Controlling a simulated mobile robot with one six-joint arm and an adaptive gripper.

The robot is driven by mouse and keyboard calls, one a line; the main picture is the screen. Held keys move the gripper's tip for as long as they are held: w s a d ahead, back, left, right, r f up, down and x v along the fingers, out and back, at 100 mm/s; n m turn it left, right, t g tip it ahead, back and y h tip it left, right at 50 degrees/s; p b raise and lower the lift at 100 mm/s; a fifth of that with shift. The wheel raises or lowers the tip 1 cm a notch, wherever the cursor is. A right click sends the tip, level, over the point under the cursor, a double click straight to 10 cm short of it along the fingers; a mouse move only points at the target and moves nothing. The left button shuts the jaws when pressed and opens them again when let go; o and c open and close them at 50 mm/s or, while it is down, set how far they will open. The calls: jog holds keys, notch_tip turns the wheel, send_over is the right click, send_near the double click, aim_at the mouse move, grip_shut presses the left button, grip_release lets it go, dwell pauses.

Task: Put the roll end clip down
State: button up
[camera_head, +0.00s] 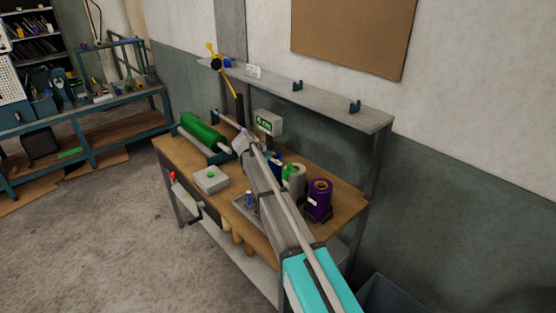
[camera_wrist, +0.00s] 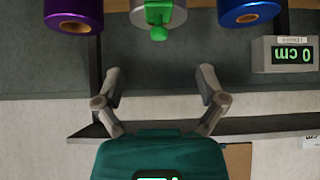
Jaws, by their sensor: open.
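The roll end clip appears to be the bright green piece (camera_wrist: 158,14), at the top middle of the upside-down wrist view, against the face of a silver-grey roll (camera_wrist: 138,16). In the head view the green clip (camera_head: 288,172) shows at the left side of the grey roll (camera_head: 299,182). My gripper (camera_wrist: 159,75) is open, its two fingers wide apart with nothing between them. The clip lies beyond the fingertips, apart from them. In the head view my arm hides the gripper's fingers and part of the bench.
A purple roll (camera_head: 318,203) and a blue roll (camera_wrist: 250,14) flank the grey one. A display reading 0 cm (camera_wrist: 286,54) stands nearby. The wooden bench (camera_head: 228,208) also holds a large green roll (camera_head: 200,130) and a grey button box (camera_head: 211,180). A shelf (camera_head: 335,104) runs above.

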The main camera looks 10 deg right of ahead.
jog(key=s+d+f+n+g+y, duration=0.1)
jog(key=s+d+n+y, duration=0.1)
jog(key=s, duration=1.1)
jog(key=s+d+f+n+g+y, duration=0.2)
jog(key=s+d+n, duration=0.2)
jog(key=s, duration=1)
jog(key=s+d+f+n+g+y, duration=0.2)
jog(key=s+n+y, duration=0.1)
jog(key=s, duration=1)
jog(key=shift+s+d+f+n, duration=0.2)
jog(key=shift+s+d+n, duration=0.2)
jog(key=shift+n, duration=0.5)
